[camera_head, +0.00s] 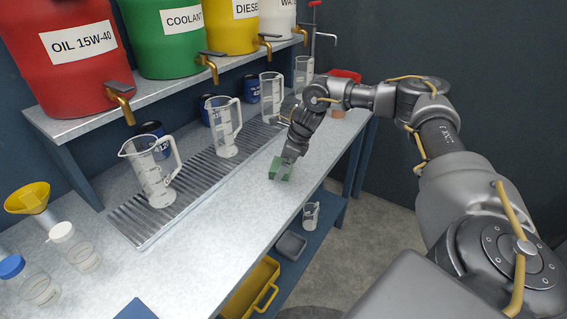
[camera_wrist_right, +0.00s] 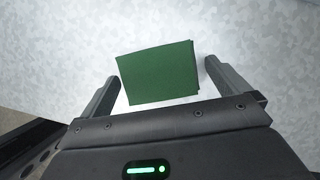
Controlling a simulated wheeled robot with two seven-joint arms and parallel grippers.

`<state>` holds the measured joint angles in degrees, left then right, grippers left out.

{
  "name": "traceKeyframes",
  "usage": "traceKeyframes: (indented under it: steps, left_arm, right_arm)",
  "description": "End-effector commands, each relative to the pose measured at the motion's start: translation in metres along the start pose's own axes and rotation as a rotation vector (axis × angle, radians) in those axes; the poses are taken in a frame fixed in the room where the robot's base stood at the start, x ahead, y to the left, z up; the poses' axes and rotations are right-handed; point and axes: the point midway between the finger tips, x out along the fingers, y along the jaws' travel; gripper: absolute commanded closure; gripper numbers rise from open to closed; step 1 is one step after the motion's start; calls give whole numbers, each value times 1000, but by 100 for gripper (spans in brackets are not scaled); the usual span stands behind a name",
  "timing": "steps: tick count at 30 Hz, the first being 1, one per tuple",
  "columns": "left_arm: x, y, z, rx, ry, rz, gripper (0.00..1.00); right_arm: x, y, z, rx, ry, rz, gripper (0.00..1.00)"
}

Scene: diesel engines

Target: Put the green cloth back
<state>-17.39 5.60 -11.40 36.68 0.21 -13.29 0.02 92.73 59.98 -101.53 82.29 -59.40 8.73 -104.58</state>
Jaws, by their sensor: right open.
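The green cloth (camera_head: 281,169) lies as a small folded block on the grey worktop, near its front edge. In the right wrist view the cloth (camera_wrist_right: 158,72) is a flat dark green rectangle, slightly turned. My right gripper (camera_head: 285,165) is above the cloth, pointing down. In the wrist view my right gripper (camera_wrist_right: 163,88) is open, with one finger at each side of the cloth and a gap on both sides. It holds nothing. Part of the cloth is hidden by the gripper in the head view. My left gripper does not show.
Clear measuring jugs (camera_head: 152,172) stand on a slotted drain grate (camera_head: 135,219) behind the cloth. A shelf above holds labelled drums with brass taps (camera_head: 119,95). A yellow funnel (camera_head: 27,198) and capped jars are at left. A lower shelf holds a yellow crate (camera_head: 252,290).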

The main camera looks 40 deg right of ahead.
Motion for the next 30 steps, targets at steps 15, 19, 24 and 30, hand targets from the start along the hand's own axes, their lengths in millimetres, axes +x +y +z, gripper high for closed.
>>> traceKeyframes:
  steps: [15,19,24,30]
  left_arm:
    - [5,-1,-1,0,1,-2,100]
    - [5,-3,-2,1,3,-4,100]
    - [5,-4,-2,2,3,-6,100]
    - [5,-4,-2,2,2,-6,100]
  right_arm:
    - [-97,-1,1,0,-5,-3,0]
    - [-111,0,1,0,-3,-1,0]
    - [-119,0,0,-1,-2,0,0]
    - [-119,0,0,-1,-2,0,0]
